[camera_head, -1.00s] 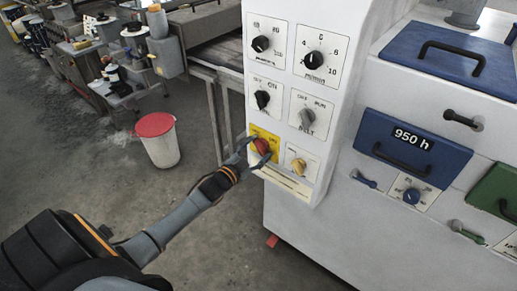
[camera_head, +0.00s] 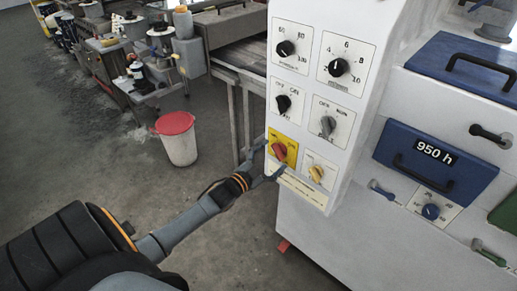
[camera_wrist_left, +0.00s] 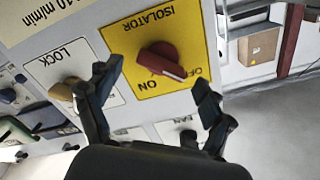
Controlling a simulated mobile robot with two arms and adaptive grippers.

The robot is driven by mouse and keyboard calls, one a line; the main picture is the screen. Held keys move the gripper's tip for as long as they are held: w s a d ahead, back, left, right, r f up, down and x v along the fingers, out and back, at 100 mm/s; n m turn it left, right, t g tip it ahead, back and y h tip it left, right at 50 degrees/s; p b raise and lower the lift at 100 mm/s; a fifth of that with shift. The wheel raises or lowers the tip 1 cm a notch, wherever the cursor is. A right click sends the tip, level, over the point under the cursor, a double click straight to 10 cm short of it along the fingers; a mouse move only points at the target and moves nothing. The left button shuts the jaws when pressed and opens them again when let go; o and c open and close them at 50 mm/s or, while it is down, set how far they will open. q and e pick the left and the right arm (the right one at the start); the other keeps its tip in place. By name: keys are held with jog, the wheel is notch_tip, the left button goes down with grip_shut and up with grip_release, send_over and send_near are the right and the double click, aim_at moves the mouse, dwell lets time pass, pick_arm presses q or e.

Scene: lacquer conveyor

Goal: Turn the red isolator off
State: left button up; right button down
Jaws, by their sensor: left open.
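The red isolator knob (camera_head: 279,150) sits on a yellow plate (camera_head: 291,155) at the lower left of the white control panel. In the left wrist view the knob (camera_wrist_left: 163,60) appears with upside-down lettering, and its pale-marked end lies close to OFF, to the right of ON. My left gripper (camera_head: 266,162) is open in front of the plate, with its fingers apart and nothing between them. In the wrist view its fingertips (camera_wrist_left: 155,85) are below and either side of the knob, apart from it. My right gripper is not in view.
A yellow lock knob (camera_head: 316,173) is right of the isolator. Black knobs (camera_head: 284,103) and a grey one (camera_head: 328,125) are above. A white bin with a red lid (camera_head: 174,123) stands on the floor at left. Blue-fronted drawers (camera_head: 435,152) are at right.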

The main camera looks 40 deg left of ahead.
pick_arm(q)
jog(key=s, duration=1)
jog(key=shift+a, duration=0.4)
jog(key=s+d+f+n+g+y, duration=0.15)
jog(key=s+f+g, duration=0.35)
jog(key=f, duration=0.9)
jog(key=s+f+n+g+y, duration=0.1)
jog(key=s+f+n+g, duration=0.15)
jog(key=s+f, duration=0.75)
jog(key=s+d+f+g, duration=0.4)
jog(key=s+d+f, duration=0.2)
jog(key=s+f, duration=0.5)
jog(key=s+d+f+n+g+h, duration=0.1)
jog(key=s+d+f+g, duration=0.4)
jog(key=s+f, duration=0.7)
jog(key=shift+s+d+f+n, duration=0.2)
jog(key=shift+s+d+n, duration=0.1)
jog(key=shift+s+d, duration=0.9)
jog(key=shift+a+g, duration=0.1)
jog(key=shift+g, duration=0.15)
